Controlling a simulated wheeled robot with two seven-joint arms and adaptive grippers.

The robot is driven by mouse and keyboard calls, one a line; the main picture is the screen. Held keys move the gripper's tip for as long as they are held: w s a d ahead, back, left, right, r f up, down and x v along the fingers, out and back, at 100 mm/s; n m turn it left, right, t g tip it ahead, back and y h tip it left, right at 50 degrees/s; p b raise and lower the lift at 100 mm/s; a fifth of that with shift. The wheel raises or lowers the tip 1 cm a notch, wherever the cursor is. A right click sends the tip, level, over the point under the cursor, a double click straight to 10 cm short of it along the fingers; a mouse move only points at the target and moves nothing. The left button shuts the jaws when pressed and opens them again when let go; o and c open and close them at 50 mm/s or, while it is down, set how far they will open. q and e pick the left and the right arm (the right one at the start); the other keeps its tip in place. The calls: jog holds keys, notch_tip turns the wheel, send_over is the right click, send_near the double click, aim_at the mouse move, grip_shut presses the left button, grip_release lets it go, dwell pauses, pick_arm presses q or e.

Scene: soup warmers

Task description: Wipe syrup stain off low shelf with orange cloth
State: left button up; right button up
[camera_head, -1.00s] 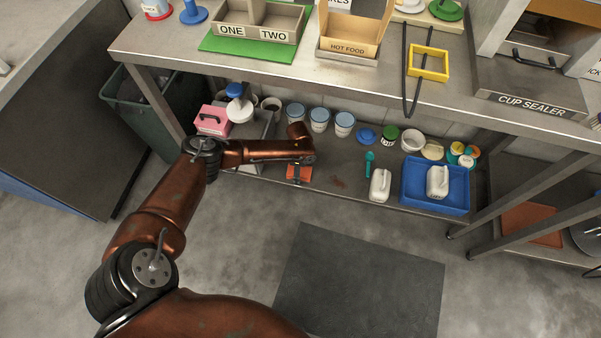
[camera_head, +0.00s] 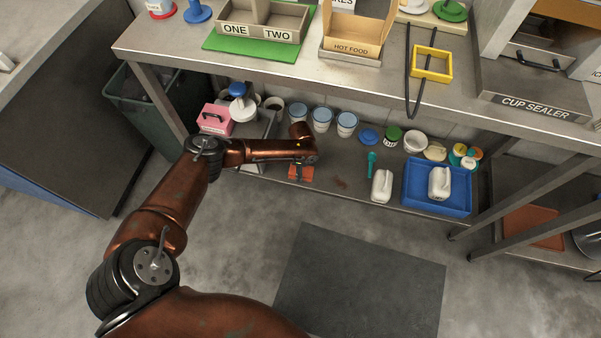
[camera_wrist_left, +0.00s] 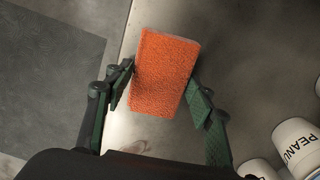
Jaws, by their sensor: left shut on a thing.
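The orange cloth (camera_head: 306,175) is a thick block-like pad at the front of the low shelf (camera_head: 330,197), left of the stain. My left gripper (camera_wrist_left: 163,73) is shut on the cloth, with a green finger on each side of it; the cloth also shows in the left wrist view (camera_wrist_left: 165,80). Whether the cloth touches the shelf is unclear. The syrup stain (camera_head: 341,183) is a small brown smear on the shelf, just right of the cloth in the head view. A brownish patch, likely the stain, shows near the wrist (camera_wrist_left: 135,147). My right gripper is out of view.
Right of the stain are a teal tool (camera_head: 371,163), a white jug (camera_head: 382,186) and a blue tray (camera_head: 452,207) holding another jug. Blue-lidded tubs (camera_head: 322,119) line the back. A pink box (camera_head: 215,118) stands left. The tabletop (camera_head: 290,78) overhangs the shelf.

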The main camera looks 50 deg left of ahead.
pick_arm(q)
jog(key=shift+c, duration=0.7)
jog(key=shift+r+p, duration=1.75)
jog(key=shift+r, duration=1.3)
jog(key=shift+f, duration=0.1)
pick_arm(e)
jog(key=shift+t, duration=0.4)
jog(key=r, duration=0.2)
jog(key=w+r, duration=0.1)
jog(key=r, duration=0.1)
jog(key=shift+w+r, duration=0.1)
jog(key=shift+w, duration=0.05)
